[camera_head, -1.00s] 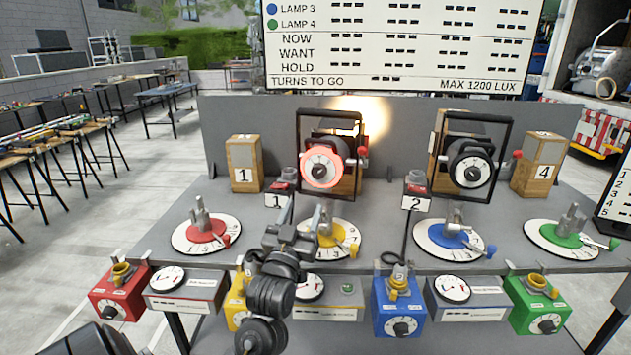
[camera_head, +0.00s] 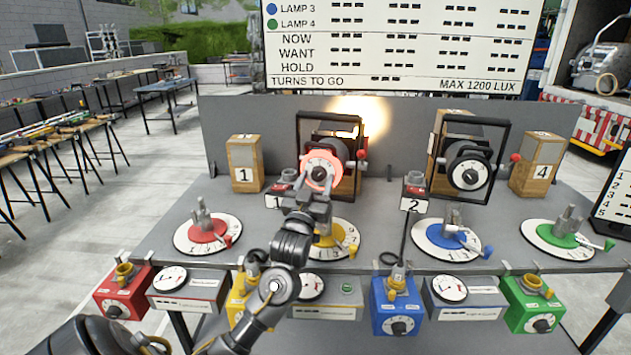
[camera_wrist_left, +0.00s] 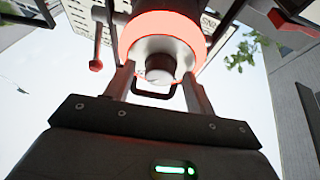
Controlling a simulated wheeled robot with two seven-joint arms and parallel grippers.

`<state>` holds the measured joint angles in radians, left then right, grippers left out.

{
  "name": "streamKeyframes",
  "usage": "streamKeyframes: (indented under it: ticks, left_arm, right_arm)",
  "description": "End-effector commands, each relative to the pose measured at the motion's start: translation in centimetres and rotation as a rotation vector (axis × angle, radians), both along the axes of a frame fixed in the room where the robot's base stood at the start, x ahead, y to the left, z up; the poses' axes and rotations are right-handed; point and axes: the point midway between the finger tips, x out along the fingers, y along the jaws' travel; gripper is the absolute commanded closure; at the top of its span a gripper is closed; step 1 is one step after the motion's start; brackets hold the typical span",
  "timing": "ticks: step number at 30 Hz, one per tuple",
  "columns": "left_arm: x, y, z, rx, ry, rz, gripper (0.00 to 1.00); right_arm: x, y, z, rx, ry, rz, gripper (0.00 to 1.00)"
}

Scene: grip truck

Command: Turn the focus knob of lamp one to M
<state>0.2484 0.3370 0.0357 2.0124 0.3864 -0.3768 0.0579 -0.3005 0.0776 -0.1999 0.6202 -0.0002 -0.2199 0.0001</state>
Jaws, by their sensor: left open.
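Lamp one (camera_head: 345,180) stands at the back of the table, behind the plate marked 1, in a black yoke. Its focus knob is a white dial with a dark centre in a glowing red ring (camera_head: 306,171). My left gripper (camera_head: 311,192) is open just below and in front of the dial. In the left wrist view, the red ring (camera_wrist_left: 160,28) and the knob's round centre (camera_wrist_left: 160,68) show between the two finger tips (camera_wrist_left: 158,85). I cannot tell whether the fingers touch the knob. The dial's letters are too small to read. My right gripper is not in view.
A second lamp (camera_head: 470,170) stands to the right behind the plate marked 2. Turntables with red (camera_head: 208,235), yellow, blue and green centres line the table; coloured boxes with knobs hang along its front edge. A board (camera_head: 400,45) stands behind.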

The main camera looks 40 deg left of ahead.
Motion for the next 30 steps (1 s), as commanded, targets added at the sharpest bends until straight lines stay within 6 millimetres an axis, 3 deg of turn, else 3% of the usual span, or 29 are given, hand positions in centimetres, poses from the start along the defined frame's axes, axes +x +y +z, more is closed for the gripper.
streamKeyframes:
  ticks: [4, 14, 23, 30]
  left_arm:
    - [-0.01, -0.01, -0.02, 0.0, 0.0, 0.0, 0.45]
    - [-0.03, -0.02, -0.02, 0.0, 0.0, 0.0, 0.88]
    - [0.01, -0.08, 0.06, -0.041, -0.017, -0.001, 0.9]
    - [0.1, -0.25, 0.18, -0.176, -0.072, 0.0, 0.9]
  right_arm:
    - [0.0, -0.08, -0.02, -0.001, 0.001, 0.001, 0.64]
    - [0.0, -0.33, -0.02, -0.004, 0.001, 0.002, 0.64]
    - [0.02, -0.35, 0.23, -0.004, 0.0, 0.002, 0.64]
    - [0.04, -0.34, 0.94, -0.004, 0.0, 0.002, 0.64]
